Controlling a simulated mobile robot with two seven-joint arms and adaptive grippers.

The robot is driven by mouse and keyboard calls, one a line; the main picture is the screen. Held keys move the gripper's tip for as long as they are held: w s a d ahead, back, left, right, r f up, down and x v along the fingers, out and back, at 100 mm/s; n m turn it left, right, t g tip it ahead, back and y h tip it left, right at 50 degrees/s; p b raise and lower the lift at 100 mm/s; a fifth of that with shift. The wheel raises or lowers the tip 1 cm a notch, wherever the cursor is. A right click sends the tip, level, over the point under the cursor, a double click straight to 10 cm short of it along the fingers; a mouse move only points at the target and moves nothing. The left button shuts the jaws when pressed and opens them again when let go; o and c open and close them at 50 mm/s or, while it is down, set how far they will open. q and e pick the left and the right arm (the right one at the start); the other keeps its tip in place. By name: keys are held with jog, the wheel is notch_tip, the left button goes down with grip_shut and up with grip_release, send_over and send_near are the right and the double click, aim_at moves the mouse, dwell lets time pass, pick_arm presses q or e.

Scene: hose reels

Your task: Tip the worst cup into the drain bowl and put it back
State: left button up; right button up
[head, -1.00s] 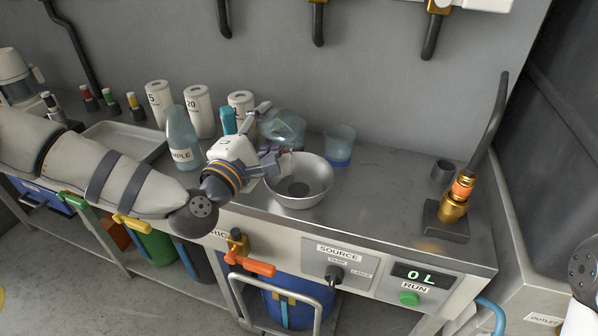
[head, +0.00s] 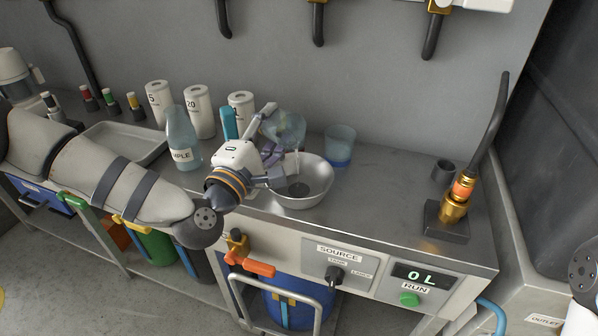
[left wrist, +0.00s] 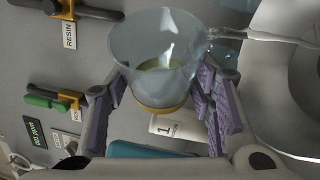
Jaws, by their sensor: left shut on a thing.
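In the left wrist view the cup (left wrist: 155,48) sits between the purple finger pads, with a yellowish base. A thin clear stream (left wrist: 265,36) runs from its rim toward the bowl (left wrist: 285,125). A second clear cup (head: 340,141) with blue at its bottom stands upright on the bench, behind and right of the bowl. My right gripper is out of view.
A sample bottle (head: 182,138), several white canisters (head: 199,112) and a shallow tray (head: 120,137) stand to the left. A brass hose fitting (head: 454,207) on a dark base stands at the right. The bench between bowl and fitting is clear.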

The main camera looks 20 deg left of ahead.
pick_arm(q)
jog(key=shift+w+a+r+m, duration=0.1)
jog(key=shift+w+r+m, duration=0.1)
jog(key=shift+m, duration=0.3)
jog(key=shift+t, duration=0.3)
jog(key=shift+s+r+m, duration=0.1)
jog(key=shift+r+m, duration=0.15)
jog(key=shift+m, duration=0.55)
jog(key=shift+d+r+m+t+h, duration=0.15)
jog(key=shift+d+m+t+h, duration=0.05)
jog(key=shift+m+t+h, duration=0.25)
